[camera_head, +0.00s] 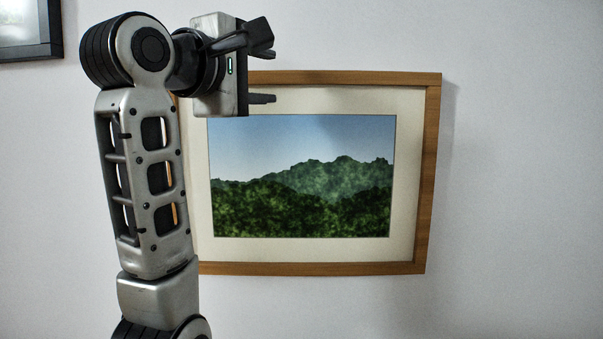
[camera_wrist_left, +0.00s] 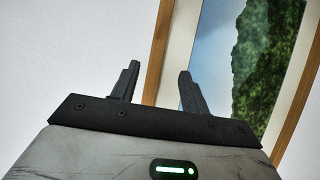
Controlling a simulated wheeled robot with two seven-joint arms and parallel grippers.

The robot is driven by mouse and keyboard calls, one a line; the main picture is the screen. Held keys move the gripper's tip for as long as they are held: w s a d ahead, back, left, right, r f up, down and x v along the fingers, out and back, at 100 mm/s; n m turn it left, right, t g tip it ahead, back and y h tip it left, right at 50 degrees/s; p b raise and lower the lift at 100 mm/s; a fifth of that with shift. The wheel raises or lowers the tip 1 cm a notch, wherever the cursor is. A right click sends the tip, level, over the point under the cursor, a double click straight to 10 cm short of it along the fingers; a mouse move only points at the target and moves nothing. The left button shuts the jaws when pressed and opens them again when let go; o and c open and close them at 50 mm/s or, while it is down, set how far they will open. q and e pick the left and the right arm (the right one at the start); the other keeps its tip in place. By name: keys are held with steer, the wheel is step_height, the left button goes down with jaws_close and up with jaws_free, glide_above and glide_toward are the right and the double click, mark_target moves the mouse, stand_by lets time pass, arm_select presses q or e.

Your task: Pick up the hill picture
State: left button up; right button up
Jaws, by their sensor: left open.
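The hill picture (camera_head: 300,190) hangs on the white wall in a wooden frame with a pale mat, showing green hills under a blue sky. My left gripper (camera_head: 270,76) is open and empty at the picture's upper left, in front of its top edge in the head view. My left arm hides most of the frame's left side. In the left wrist view the hill picture (camera_wrist_left: 270,60) appears turned, and one frame edge runs between the two open fingers of the left gripper (camera_wrist_left: 160,72). I cannot tell how far the fingertips are from the frame. My right gripper is not in view.
Part of another dark-framed picture (camera_head: 30,30) hangs at the top left of the head view. The wall (camera_head: 520,150) to the right of the hill picture is bare.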

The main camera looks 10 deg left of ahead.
mark_target(293, 75)
arm_select(q)
steer(key=x, duration=0.1)
steer(key=p+x, duration=0.1)
steer(key=x, duration=0.1)
steer(key=p+x, duration=0.1)
steer(key=shift+w+d+r, duration=0.3)
steer(key=shift+d+r, duration=0.05)
steer(key=shift+d, duration=0.05)
steer(key=shift+w+d+f, duration=0.1)
steer(key=shift+w+d, duration=0.05)
steer(key=shift+w, duration=0.35)
jaws_close()
